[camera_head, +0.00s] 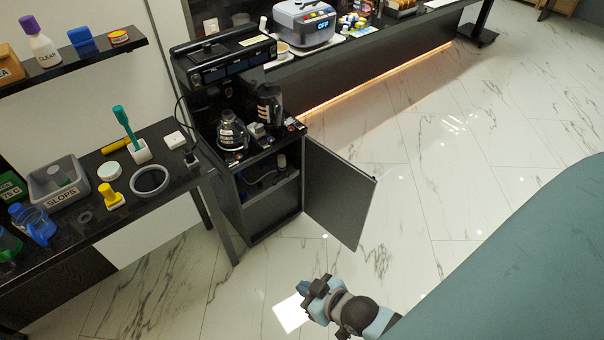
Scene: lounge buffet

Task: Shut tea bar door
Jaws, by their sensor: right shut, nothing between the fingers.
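The black tea bar (250,155) stands in the middle of the view, with a glass kettle (231,132) and a dark pot (268,104) on its ledge. Its lower cabinet door (338,195) is swung wide open to the right, so the dark interior shows. My right gripper (313,293) is low in the view, in front of and below the door, apart from it. It is shut and empty. My left gripper is out of the view.
A dark side table (186,180) at left holds a slops bin (59,182), a brush and small items. A long counter with an appliance (304,22) stands behind. The marble floor right of the door is clear. A large teal surface (530,255) fills the lower right.

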